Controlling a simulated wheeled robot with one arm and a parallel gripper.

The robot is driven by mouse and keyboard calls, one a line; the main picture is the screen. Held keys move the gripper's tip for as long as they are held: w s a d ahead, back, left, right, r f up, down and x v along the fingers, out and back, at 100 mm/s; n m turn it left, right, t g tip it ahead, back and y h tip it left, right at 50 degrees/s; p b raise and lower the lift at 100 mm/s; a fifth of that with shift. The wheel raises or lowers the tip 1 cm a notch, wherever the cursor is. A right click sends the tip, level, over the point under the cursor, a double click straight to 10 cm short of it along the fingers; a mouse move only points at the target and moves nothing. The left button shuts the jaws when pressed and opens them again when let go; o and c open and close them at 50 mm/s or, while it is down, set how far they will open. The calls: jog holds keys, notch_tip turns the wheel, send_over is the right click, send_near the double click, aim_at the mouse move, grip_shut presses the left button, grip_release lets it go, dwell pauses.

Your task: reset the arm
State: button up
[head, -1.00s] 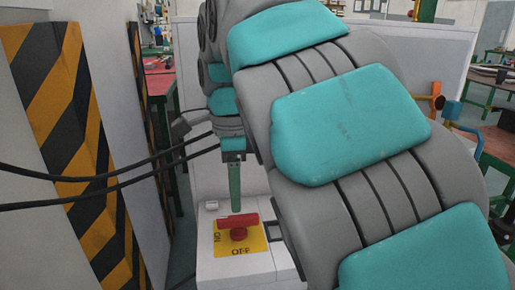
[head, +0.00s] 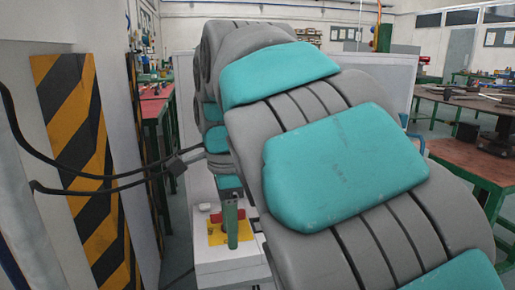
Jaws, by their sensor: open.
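My gripper (head: 231,244) shows as a green finger pointing down, below my large grey and teal arm, which fills the middle and right of the head view. It is open and nothing shows between its fingers. In the picture the finger overlaps the red rotary switch (head: 213,217) on the yellow plate (head: 217,236) and partly hides it. I cannot tell whether the finger touches the switch. The plate is on top of a white generator box (head: 228,273), whose right part is hidden by my arm.
A wall or pillar with yellow and black stripes (head: 85,160) stands close on the left. Two black cables (head: 110,180) run from the left toward my arm. A red-topped bench (head: 153,105) is behind. Green-legged worktables (head: 470,165) stand at right.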

jog(key=s+d+f+n, duration=0.3)
jog(key=s+d+f, duration=0.1)
jog(key=d, duration=0.3)
jog(key=s+d+f+n, duration=0.3)
jog(key=s+d+f, duration=0.1)
jog(key=d, duration=0.2)
jog(key=s+d+f+n+g, duration=0.1)
jog(key=s+d+f+n, duration=0.2)
jog(key=s+f, duration=0.3)
jog(key=s+d+f+n, duration=0.4)
jog(key=s+f+n, duration=0.1)
jog(key=s, duration=0.4)
jog(key=shift+f+n+g, duration=0.4)
jog(key=shift+f, duration=0.15)
